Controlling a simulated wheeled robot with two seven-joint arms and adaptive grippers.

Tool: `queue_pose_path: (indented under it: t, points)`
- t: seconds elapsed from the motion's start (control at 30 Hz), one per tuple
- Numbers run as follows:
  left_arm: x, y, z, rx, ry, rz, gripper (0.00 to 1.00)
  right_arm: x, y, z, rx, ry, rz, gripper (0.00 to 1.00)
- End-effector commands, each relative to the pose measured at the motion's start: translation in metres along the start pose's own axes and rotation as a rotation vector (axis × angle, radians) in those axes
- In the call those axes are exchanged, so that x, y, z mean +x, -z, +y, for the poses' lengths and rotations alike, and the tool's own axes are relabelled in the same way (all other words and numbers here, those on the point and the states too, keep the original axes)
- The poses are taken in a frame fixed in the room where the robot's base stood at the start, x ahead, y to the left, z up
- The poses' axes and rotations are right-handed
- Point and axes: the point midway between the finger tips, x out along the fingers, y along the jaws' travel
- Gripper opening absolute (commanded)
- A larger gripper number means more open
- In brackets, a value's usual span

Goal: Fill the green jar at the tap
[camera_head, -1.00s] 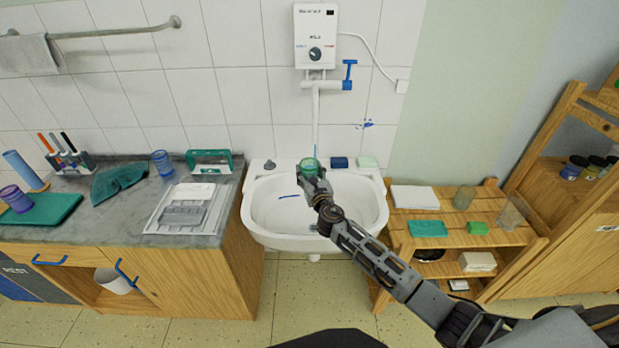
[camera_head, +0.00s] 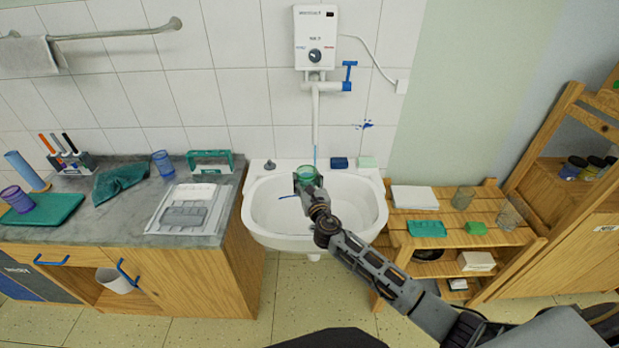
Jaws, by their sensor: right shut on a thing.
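The green jar (camera_head: 307,172) is over the back of the white sink basin (camera_head: 275,208). My right gripper (camera_head: 307,182) is shut on it from the front and hides part of its lower body. The tap's white spout (camera_head: 315,115) comes down from the water heater (camera_head: 315,40), with a blue handle (camera_head: 348,76) at its right. A thin light-blue line (camera_head: 315,154), apparently water, runs from the spout's end down to about the jar's rim. I cannot tell the level inside the jar. My left gripper is out of view.
A wooden shelf (camera_head: 462,241) on the right holds glasses and sponges. Soap-like blocks (camera_head: 367,162) sit on the sink's back rim.

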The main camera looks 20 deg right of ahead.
Motion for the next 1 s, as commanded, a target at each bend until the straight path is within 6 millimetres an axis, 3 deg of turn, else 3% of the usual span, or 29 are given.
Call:
queue_pose_path:
  t: [0.6, 1.0]
  points:
    - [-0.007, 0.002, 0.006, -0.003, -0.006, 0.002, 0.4, -0.026, -0.001, 0.015, 0.0, 0.0, 0.0, 0.31]
    - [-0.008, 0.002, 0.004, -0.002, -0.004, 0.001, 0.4, -0.029, -0.001, 0.017, 0.0, 0.001, -0.001, 0.31]
